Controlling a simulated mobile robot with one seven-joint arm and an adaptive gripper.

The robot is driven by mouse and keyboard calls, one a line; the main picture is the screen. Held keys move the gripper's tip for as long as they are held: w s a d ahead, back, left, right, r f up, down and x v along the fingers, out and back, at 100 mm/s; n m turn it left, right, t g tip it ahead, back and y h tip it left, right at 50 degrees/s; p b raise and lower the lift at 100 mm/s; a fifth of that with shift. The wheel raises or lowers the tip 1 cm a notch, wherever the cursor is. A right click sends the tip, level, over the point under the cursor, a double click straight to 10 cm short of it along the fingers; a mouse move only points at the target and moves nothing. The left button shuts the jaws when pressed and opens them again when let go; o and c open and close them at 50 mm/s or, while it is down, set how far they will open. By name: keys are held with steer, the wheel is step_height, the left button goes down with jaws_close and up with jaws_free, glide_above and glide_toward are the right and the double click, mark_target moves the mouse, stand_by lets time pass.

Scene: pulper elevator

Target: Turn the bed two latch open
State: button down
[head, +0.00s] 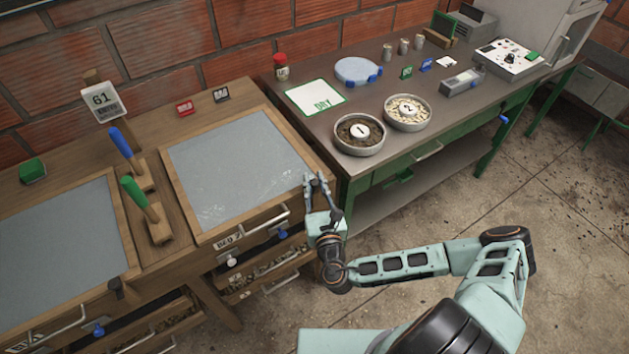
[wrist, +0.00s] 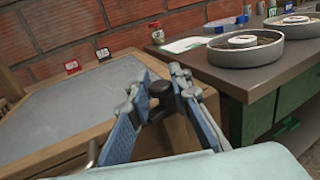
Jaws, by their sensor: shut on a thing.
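Bed two (head: 235,165) is the right-hand wooden bed with a grey top and a partly legible label on its front. Its top also shows in the wrist view (wrist: 85,105). My gripper (head: 318,178) is at the bed's front right corner. In the wrist view my gripper (wrist: 160,76) has its blue-grey fingers on either side of the black bed two latch (wrist: 160,92), shut on it. The latch's lower part is hidden by the fingers, and its turn angle cannot be told. In the head view the latch is hidden behind my gripper.
A metal handle (head: 265,221) and a blue knob (head: 283,234) are on the bed's front. The dark bench (head: 300,120) stands close on the right, with two round trays, tray one (head: 359,135) and tray two (head: 408,113). Open concrete floor lies in front.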

mark_target(314, 182)
steer(key=shift+a+m+h, duration=0.1)
steer(key=shift+m+h, duration=1.3)
steer(key=shift+h, duration=1.1)
steer(key=c, duration=1.8)
jaws_free()
steer(key=shift+r, duration=0.1)
step_height(314, 182, up, 10)
steer(key=shift+f, duration=0.1)
